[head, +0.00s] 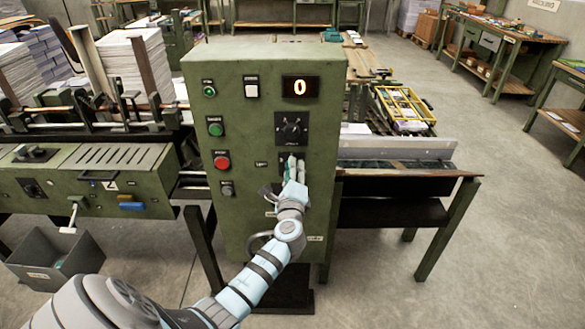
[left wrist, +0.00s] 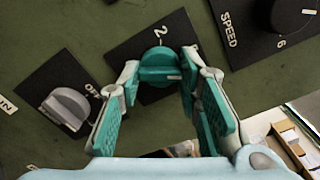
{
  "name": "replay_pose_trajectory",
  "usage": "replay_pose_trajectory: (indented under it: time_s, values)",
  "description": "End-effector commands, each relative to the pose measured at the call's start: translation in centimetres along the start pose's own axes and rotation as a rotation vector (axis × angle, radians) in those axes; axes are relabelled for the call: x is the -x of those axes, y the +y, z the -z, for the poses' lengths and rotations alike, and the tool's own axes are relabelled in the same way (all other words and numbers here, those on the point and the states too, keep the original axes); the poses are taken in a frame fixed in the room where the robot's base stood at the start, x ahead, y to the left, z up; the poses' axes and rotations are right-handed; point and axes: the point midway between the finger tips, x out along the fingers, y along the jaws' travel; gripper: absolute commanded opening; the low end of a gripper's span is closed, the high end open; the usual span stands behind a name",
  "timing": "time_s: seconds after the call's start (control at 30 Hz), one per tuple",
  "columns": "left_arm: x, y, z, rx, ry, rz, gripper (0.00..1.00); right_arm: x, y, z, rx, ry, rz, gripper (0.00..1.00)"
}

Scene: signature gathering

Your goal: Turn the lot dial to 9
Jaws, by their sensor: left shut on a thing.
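The lot dial (left wrist: 158,66) is a teal knob on a black plate in the left wrist view. A white 2 is printed on the plate beside it; other numbers are hidden. My left gripper (left wrist: 160,72) has its two teal fingers on either side of the knob, shut on it. In the head view my left gripper (head: 291,172) reaches the front of the green cabinet (head: 240,215) and hides most of the dial. The display (head: 300,88) above reads 0. My right gripper is not in view.
The speed dial (head: 291,128) sits just above; it also shows in the left wrist view (left wrist: 290,15). A grey OFF switch (left wrist: 66,105) is close on the other side. Green (head: 215,129) and red (head: 221,162) buttons line the cabinet's left side.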

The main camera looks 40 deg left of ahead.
Motion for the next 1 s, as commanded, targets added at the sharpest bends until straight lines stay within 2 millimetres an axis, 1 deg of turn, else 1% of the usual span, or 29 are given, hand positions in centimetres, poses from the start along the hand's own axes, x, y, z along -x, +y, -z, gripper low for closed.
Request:
replay_pose_trajectory:
  time_s: [0.03,0.1,0.3,0.5,0.73,1.0]
  values:
    - [0.0,-0.2,-0.1,-0.040,0.002,-0.001,0.04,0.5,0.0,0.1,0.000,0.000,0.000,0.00]
    - [0.0,-0.2,-0.1,-0.107,0.002,-0.001,0.04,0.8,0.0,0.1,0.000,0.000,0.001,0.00]
    - [0.0,-0.1,0.0,-0.283,0.002,0.000,0.04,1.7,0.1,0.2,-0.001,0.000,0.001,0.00]
    - [0.0,-0.1,0.0,-0.421,0.002,-0.001,0.04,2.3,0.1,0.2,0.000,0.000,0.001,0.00]
    - [0.0,0.0,0.0,-0.519,0.002,0.000,0.04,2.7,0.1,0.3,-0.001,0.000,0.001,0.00]
    - [0.0,0.0,0.0,-0.556,0.001,0.001,0.04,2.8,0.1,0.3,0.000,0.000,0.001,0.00]
